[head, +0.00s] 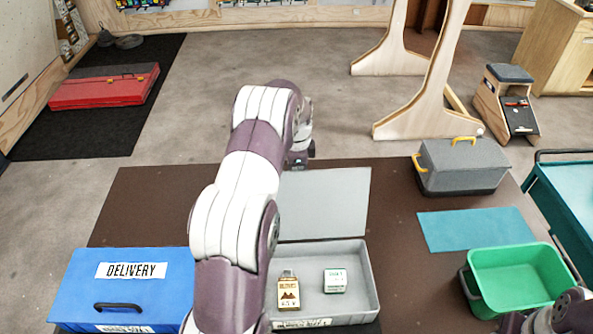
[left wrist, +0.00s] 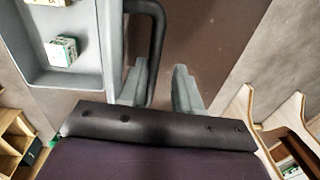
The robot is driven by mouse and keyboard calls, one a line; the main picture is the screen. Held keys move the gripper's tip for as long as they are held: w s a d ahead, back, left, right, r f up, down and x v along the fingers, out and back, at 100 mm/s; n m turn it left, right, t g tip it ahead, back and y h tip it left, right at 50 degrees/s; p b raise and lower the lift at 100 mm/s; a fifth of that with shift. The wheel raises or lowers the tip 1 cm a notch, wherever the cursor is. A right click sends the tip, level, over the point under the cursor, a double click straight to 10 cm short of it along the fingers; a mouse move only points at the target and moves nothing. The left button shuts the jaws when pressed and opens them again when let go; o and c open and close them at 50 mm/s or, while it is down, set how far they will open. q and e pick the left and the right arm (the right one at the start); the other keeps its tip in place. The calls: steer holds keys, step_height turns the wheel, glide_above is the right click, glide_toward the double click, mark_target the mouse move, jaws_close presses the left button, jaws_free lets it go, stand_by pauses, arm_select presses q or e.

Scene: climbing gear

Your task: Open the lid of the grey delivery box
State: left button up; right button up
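The grey delivery box (head: 372,285) stands at the bottom centre of the head view, its inside showing. A gold tag-like item (head: 290,292) and a small white-and-green box (head: 335,281) lie in it. Its grey lid (head: 335,200) is swung back, away from me, behind the box. In the left wrist view, my left gripper (left wrist: 161,66) is open, with the lid's black handle (left wrist: 157,40) between its fingers, nearer the left finger. In the head view my left arm hides part of the box and lid. Only part of my right arm shows at bottom right; its gripper is out of view.
A blue delivery box (head: 170,290) with its lid shut is at left. A green bin (head: 515,254), a teal mat (head: 476,229), a grey toolbox (head: 462,166) with yellow fittings and a teal cart (head: 570,190) are at right. Wooden legs (head: 425,110) stand behind.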

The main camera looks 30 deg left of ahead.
arm_select(q)
steer(key=shift+s+d+f, duration=0.15)
steer(key=shift+s+f, duration=0.15)
steer(key=shift+f, duration=0.4)
steer(key=shift+r, duration=0.25)
step_height(320, 180, up, 13)
steer(key=p, duration=0.2)
steer(key=shift+r+p, duration=0.2)
steer(key=shift+p, duration=0.2)
steer(key=shift+s+d+r, duration=0.1)
steer(key=shift+s+d, duration=0.05)
steer(key=shift+s, duration=0.05)
